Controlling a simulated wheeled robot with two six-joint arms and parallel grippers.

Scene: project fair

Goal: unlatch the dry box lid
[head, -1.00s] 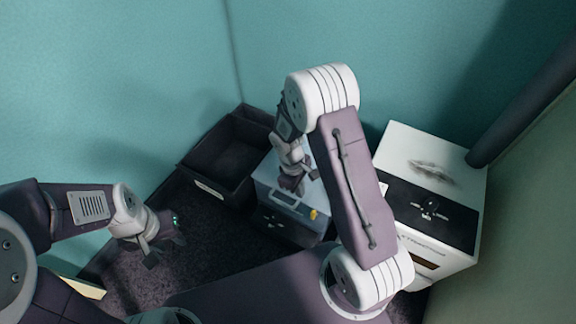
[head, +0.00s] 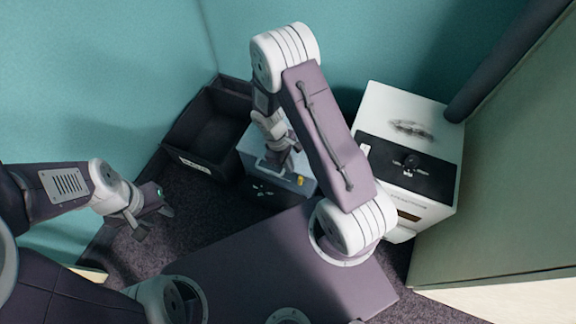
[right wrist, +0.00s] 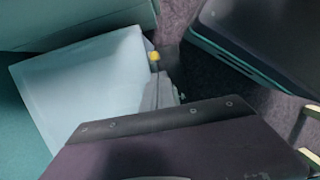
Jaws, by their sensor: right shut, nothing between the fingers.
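The dry box (head: 310,190) is a small pale blue-grey box with a dark front, standing at the middle of the head view. A small yellow part (head: 300,181), apparently its latch, sits at the front right edge of the lid. My right gripper (head: 284,168) is shut and empty above the lid, left of the yellow part; I cannot tell if it touches the lid. The right wrist view shows the pale lid (right wrist: 85,85) and the yellow part (right wrist: 154,57). My left gripper (head: 153,220) is open and empty, well left of the box.
An open black bin (head: 205,160) stands just left of the dry box. Teal walls close the back, and a pale green panel (head: 500,200) rises at the right. Dark speckled surface lies free around my left gripper.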

